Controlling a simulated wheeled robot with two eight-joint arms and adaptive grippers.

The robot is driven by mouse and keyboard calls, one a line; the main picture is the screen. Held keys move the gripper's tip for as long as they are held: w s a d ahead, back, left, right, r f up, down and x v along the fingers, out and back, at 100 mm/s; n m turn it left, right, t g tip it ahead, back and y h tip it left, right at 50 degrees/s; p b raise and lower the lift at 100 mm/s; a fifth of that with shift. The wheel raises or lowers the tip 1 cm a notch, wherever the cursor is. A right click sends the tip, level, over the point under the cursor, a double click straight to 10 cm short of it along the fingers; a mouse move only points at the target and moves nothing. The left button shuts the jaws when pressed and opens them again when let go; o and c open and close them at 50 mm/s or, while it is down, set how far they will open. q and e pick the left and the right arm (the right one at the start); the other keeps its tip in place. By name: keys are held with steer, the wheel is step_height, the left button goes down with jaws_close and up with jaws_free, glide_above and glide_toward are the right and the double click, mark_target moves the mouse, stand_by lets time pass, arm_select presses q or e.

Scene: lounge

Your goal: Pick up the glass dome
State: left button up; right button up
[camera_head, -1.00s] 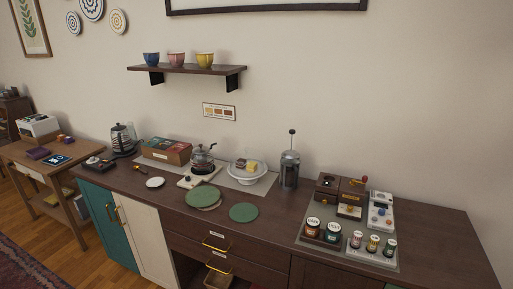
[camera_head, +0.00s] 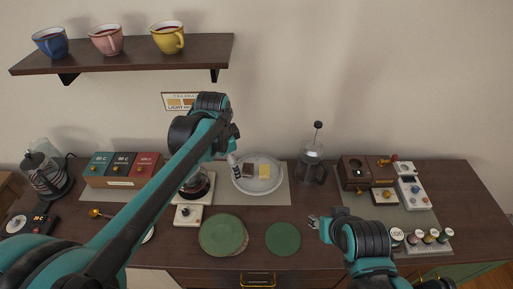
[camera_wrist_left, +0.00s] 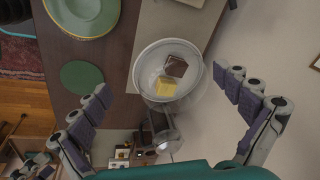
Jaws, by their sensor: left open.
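The cake stand (camera_head: 240,186) holds a brown cake piece (camera_head: 249,171) and a yellow one (camera_head: 265,172). A faint clear rim around them in the left wrist view looks like the glass dome (camera_wrist_left: 150,52); its outline is hard to make out. My left gripper (camera_head: 234,164) is above the stand's left side in the head view, partly hidden by my arm. In the left wrist view its fingers (camera_wrist_left: 161,83) are wide apart and empty, with the stand beyond and between them. My right gripper (camera_head: 319,224) is over the counter front, right of the green plates; its jaws are too small to judge.
A French press (camera_head: 313,163) stands just right of the cake stand. A glass coffee pot (camera_head: 196,186) is close on the left, partly behind my left arm. A shelf with cups (camera_head: 168,37) is above left.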

arm_select(q)
steer(key=w+d+r+m+g+p, duration=0.1)
steer(key=w+d+r+m+p, duration=0.1)
steer(key=w+d+m+p, duration=0.3)
steer(key=m+g+p, duration=0.2)
steer(key=m+p, duration=0.1)
glide_above(257, 154)
steer(key=shift+f+y, duration=0.3)
steer(key=shift+f, duration=0.65)
steer(key=shift+w+d+f, duration=0.1)
steer(key=shift+w+f, duration=0.1)
steer(key=shift+f, duration=0.15)
step_height(257, 154, down, 8)
steer(key=shift+r+b, duration=0.2)
steer(key=shift+b, duration=0.45)
steer(key=c, duration=1.4)
steer(key=shift+s, duration=0.2)
jaws_close()
arm_select(e)
step_height(257, 154, up, 9)
steer(key=shift+s+f, duration=0.2)
